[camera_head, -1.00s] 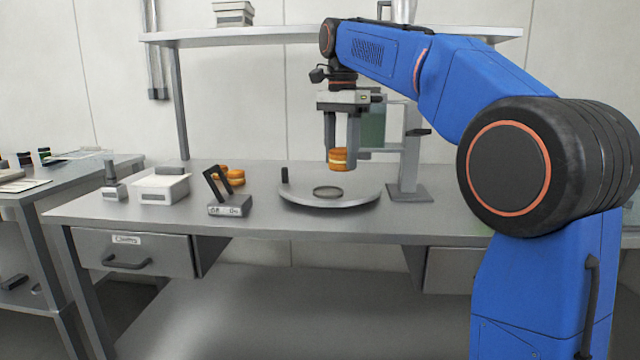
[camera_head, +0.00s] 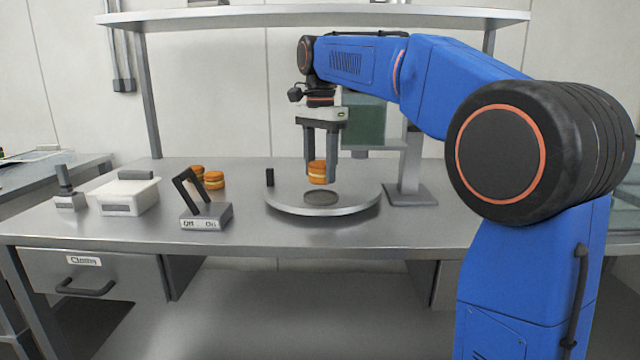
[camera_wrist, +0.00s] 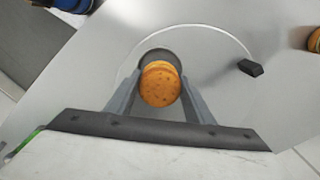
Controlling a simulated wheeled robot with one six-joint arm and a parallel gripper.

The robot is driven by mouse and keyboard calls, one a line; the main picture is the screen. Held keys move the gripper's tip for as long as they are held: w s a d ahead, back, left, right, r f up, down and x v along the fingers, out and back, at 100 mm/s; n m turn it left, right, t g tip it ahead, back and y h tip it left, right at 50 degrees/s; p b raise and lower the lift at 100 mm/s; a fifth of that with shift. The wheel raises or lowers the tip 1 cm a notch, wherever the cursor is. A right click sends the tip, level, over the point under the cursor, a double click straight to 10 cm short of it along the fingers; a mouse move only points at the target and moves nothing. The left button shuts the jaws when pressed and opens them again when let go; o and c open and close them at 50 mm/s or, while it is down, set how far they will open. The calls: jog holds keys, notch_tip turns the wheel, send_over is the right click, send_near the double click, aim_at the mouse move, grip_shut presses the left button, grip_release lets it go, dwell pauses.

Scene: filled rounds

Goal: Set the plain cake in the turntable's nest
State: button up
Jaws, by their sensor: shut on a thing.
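My gripper (camera_head: 320,178) points down and is shut on an orange-brown layered round cake (camera_head: 317,172) with a pale filling line. It holds the cake above the turntable (camera_head: 350,207), a pale round disc on the bench. The dark round nest (camera_head: 321,197) lies in the disc, a little below and in front of the cake in the head view. In the wrist view the cake (camera_wrist: 160,84) sits between the fingers and covers part of the dark nest (camera_wrist: 158,55). A short black post (camera_head: 270,177) stands at the turntable's left edge.
Other orange cakes (camera_head: 214,180) stand at the back left of the bench. A switch box with a dark lever (camera_head: 206,216), a white-lidded box (camera_head: 128,194) and a small grey device (camera_head: 69,201) stand left of the turntable. A grey stand (camera_head: 408,190) is close on its right.

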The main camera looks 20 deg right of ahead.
aim_at(320, 198)
jog(key=shift+f, duration=2.05)
jog(key=shift+s+f, duration=0.1)
jog(key=shift+f, duration=0.25)
jog(key=shift+f, duration=0.4)
jog(key=o, duration=0.7)
notch_tip(320, 198, up, 14)
jog(key=shift+f, duration=0.25)
